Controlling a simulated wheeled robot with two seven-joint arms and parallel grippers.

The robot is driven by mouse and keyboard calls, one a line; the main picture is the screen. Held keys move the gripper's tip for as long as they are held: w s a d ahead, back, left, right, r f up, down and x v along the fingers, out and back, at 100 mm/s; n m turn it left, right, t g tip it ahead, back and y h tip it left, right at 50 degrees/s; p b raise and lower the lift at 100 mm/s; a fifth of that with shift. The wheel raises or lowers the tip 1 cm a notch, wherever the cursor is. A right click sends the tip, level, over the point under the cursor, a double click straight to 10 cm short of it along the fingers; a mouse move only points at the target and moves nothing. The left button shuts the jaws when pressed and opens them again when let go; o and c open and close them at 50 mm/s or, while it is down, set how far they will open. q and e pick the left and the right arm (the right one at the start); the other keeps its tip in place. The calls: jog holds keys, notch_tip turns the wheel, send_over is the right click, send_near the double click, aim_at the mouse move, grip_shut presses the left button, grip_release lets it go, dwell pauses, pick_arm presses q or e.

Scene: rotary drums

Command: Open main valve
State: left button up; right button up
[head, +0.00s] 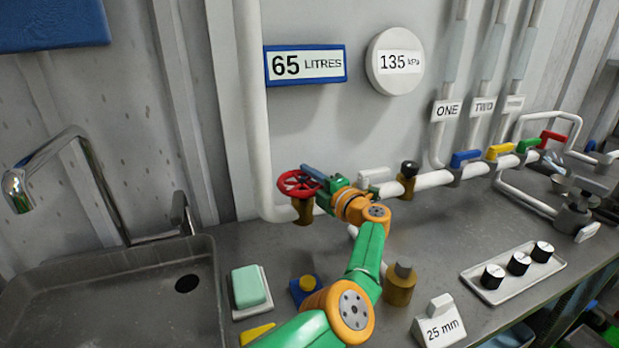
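The main valve appears to be the red handwheel (295,184) on a brass body, on the white pipe low on the wall in the head view. My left gripper (316,174) is at the right side of the wheel, at the end of my green and orange arm. A blue finger lies close to the wheel's upper right rim. I cannot tell whether it touches the rim or whether the fingers are shut on it. The arm hides part of the pipe. My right gripper is not in view.
A sink (110,300) with a tap is at the left. A green soap block (250,286), a brass weight (400,284) and a "25 mm" block (438,322) stand on the counter. Blue (466,158), yellow (500,151), green and red lever valves line the pipe at right.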

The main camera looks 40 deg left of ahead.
pick_arm(q)
jog(key=o, duration=0.3)
jog(key=v, duration=0.7)
